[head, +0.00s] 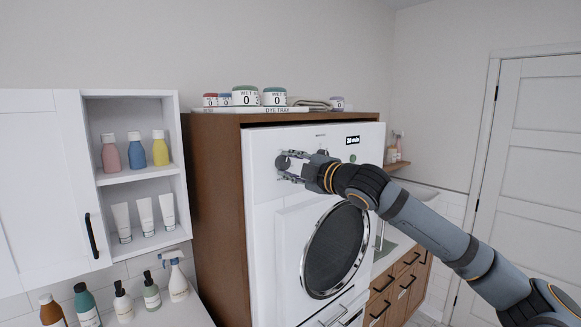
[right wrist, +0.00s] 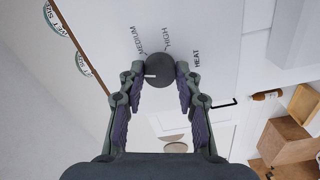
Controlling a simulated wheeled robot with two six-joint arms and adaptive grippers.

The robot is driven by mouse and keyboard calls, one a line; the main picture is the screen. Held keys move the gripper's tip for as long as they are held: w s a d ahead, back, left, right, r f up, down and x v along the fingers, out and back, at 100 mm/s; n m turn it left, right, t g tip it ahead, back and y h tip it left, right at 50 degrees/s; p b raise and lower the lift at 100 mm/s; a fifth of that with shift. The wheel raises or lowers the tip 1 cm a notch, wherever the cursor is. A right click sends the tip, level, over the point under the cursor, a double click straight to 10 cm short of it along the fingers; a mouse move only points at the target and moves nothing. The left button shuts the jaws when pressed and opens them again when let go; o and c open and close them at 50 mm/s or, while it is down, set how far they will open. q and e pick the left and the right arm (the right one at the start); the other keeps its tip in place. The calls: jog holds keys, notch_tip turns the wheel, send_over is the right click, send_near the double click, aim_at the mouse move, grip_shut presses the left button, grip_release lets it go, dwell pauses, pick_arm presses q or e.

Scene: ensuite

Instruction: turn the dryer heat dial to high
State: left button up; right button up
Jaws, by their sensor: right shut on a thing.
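The dryer (head: 262,205) is a white front-loader in a brown wooden surround, with a round dark door. Its heat dial (right wrist: 160,70) is a dark grey round knob with a white pointer mark. It also shows in the head view (head: 282,162) at the panel's left. In the right wrist view the labels MEDIUM, HIGH and HEAT show around it. The pointer mark faces the picture's left, apart from both MEDIUM and HIGH. My right gripper (right wrist: 165,72) is shut on the dial, a fingertip on each side. The fingers hide part of the panel. My left gripper is not in view.
A tray (head: 292,109) with several labelled jars sits on top of the dryer surround. An open white shelf (head: 126,178) with bottles and tubes is on the left, above a counter with more bottles. Wooden drawers (head: 400,285) stand to the right of the dryer.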

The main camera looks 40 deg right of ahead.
jog(key=m, duration=0.4)
jog(key=shift+m+b, duration=0.4)
jog(key=m+b, duration=0.1)
jog(key=m, duration=0.4)
jog(key=m+b, duration=0.2)
jog(key=m, duration=0.4)
jog(key=shift+m, duration=0.3)
jog(key=shift+r+m+b, duration=0.15)
jog(key=shift+m+b, duration=0.7)
jog(key=shift+m, duration=1.35)
jog(key=o, duration=1.2)
jog(key=shift+c, duration=0.2)
